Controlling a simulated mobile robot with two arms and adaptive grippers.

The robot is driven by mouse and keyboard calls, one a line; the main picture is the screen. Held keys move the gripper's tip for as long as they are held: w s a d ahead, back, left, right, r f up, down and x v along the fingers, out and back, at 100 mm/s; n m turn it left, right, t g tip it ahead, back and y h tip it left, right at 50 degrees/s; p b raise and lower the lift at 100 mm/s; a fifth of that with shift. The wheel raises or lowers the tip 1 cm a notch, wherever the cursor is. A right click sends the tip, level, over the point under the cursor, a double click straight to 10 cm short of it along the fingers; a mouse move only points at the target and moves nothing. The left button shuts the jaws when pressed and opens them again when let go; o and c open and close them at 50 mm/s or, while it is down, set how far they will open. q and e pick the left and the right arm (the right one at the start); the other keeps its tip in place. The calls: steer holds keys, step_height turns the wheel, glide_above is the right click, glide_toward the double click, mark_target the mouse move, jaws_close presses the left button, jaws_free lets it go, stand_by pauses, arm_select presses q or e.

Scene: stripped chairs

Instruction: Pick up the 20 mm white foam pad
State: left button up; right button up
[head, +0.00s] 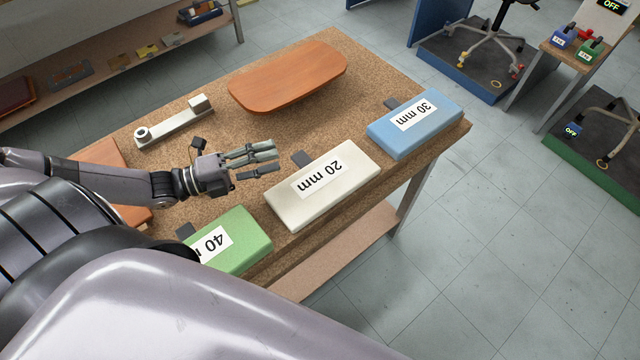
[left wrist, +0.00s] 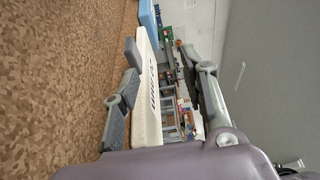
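The white foam pad labelled 20 mm (head: 345,192) lies flat near the table's front edge, between a green pad and a blue pad. A dark tab (head: 302,158) sticks out from its back side. My left gripper (head: 277,158) is open and empty, just left of the pad's back side, with its fingers pointing right. In the left wrist view, the white pad (left wrist: 148,100) shows edge-on in the gap between the two spread fingers (left wrist: 160,72). I cannot tell the exact distance. My right gripper is not in view.
The green 40 mm pad (head: 240,238) and blue 30 mm pad (head: 436,108) flank the white one. An orange-brown chair panel (head: 290,77) and a metal bracket (head: 172,124) lie farther back on the brown table (head: 385,75). Bare tabletop shows between panel and pads.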

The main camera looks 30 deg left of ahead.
mark_target(300, 162)
arm_select(q)
steer(key=f+b, duration=0.1)
steer(key=f, duration=0.1)
steer(key=f+b, duration=0.1)
steer(key=shift+s+d+f+b, duration=0.2)
steer(key=shift+s+f+b, duration=0.05)
steer(key=shift+f+b, duration=0.1)
steer(key=shift+w, duration=0.2)
steer(key=shift+w+d, duration=0.2)
steer(key=shift+w, duration=0.1)
steer(key=x, duration=0.5)
steer(key=shift+d, duration=0.15)
steer(key=shift+w+d, duration=0.4)
steer(key=shift+w, duration=0.15)
steer(key=shift+c, duration=0.7)
jaws_close()
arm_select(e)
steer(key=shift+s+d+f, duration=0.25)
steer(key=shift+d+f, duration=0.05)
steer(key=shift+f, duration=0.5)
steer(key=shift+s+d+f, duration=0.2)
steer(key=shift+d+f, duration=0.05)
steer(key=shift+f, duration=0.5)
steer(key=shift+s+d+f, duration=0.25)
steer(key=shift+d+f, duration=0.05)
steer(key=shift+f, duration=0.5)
